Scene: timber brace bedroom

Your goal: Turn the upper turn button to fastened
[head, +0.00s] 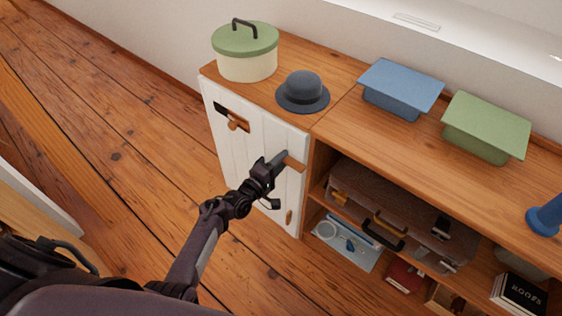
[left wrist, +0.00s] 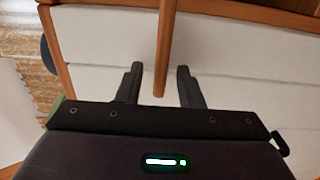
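The upper turn button (head: 294,162) is a small wooden bar near the right edge of the white plank door (head: 262,190). It lies roughly across the door, and in the left wrist view the bar (left wrist: 166,45) runs down from the wooden frame strip. My left gripper (head: 275,168) is at the bar's left end. In the left wrist view its two fingers (left wrist: 158,82) are open, one on each side of the bar's end, with gaps visible. The lower turn button (head: 289,217) stands roughly upright lower on the door. My right gripper is not in view.
A wooden latch piece on a dark plate (head: 233,119) is at the door's upper left. A green-lidded pot (head: 246,62) and a dark hat (head: 303,92) stand on the cabinet top. Open shelves with a suitcase (head: 400,215) are to the right. The floor before the door is clear.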

